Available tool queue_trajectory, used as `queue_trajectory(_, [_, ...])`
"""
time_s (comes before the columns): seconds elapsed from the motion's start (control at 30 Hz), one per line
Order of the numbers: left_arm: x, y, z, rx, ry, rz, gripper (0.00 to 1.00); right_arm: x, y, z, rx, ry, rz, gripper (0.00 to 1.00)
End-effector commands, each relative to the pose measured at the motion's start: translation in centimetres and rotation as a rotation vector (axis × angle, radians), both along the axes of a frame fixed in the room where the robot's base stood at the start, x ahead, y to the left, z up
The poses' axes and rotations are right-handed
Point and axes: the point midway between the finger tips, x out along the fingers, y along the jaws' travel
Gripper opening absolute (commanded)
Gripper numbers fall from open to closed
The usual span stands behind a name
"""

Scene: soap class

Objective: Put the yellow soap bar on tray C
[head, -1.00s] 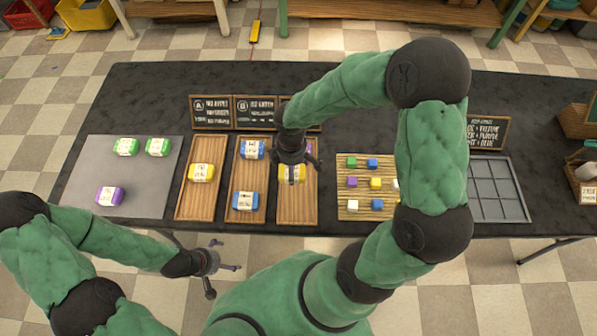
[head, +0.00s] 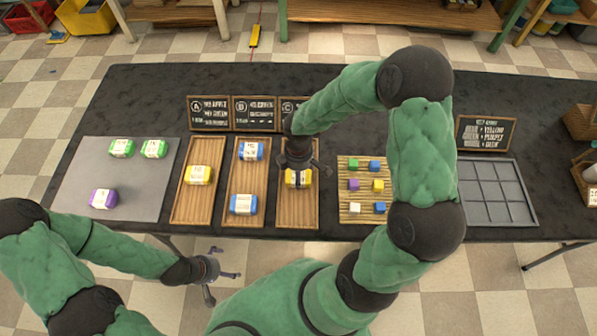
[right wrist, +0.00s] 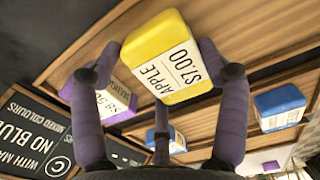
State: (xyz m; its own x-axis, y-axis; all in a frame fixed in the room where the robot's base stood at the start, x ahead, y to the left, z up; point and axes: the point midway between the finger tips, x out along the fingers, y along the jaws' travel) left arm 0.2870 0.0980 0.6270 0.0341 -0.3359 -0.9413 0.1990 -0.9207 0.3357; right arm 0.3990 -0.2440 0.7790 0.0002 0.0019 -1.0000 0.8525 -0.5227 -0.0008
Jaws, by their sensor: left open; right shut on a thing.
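A yellow soap bar (head: 298,180) is at tray C (head: 298,215), in its middle part. My right gripper (head: 298,170) is above it, shut on it. The right wrist view shows the same yellow bar (right wrist: 165,60), labelled APPLE $7.00, between the fingers. I cannot tell whether the bar touches the tray floor. A purple soap bar (right wrist: 117,100) lies in tray C behind it; my right arm hides it in the head view. Another yellow soap bar (head: 199,175) lies in tray A (head: 193,212). My left gripper (head: 222,274) is open and empty, in front of the table.
Tray B (head: 240,182) holds two blue soap bars (head: 243,205). A grey mat (head: 135,185) at the left holds two green bars and a purple one. A slatted board (head: 362,218) with small coloured cubes is right of tray C. Signs (head: 209,113) stand behind the trays.

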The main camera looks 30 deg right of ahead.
Motion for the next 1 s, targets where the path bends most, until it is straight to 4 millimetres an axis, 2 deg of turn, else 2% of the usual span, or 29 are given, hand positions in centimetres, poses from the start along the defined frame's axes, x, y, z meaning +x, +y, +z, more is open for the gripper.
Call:
queue_trajectory(0.1, [0.0, 0.0, -0.3, 0.0, 0.0, 0.0, 0.99, 0.0, 0.0, -0.4, 0.0, 0.0, 0.0, 0.39])
queue_trajectory(0.13, [0.0, 0.0, -0.3, 0.0, 0.0, 0.0, 0.99, 0.0, 0.0, -0.3, 0.0, 0.0, 0.0, 0.83])
queue_trajectory(0.2, [0.0, 0.0, -0.2, 0.0, 0.0, 0.0, 0.99, 0.0, 0.0, -0.3, 0.001, 0.001, 0.0, 0.99])
queue_trajectory(0.67, [0.0, 0.0, 0.2, 0.0, 0.0, 0.0, 0.99, 0.0, 0.0, 0.2, 0.001, 0.001, 0.0, 0.99])
queue_trajectory(0.77, [0.0, 0.0, 0.8, 0.0, 0.0, 0.0, 0.99, 0.0, 0.0, 1.6, -0.001, 0.0, 0.001, 0.99])
queue_trajectory(1.0, [0.0, 0.0, 3.1, 0.0, 0.0, 0.0, 0.99, 0.0, 0.0, 6.5, 0.0, -0.002, 0.0, 0.99])
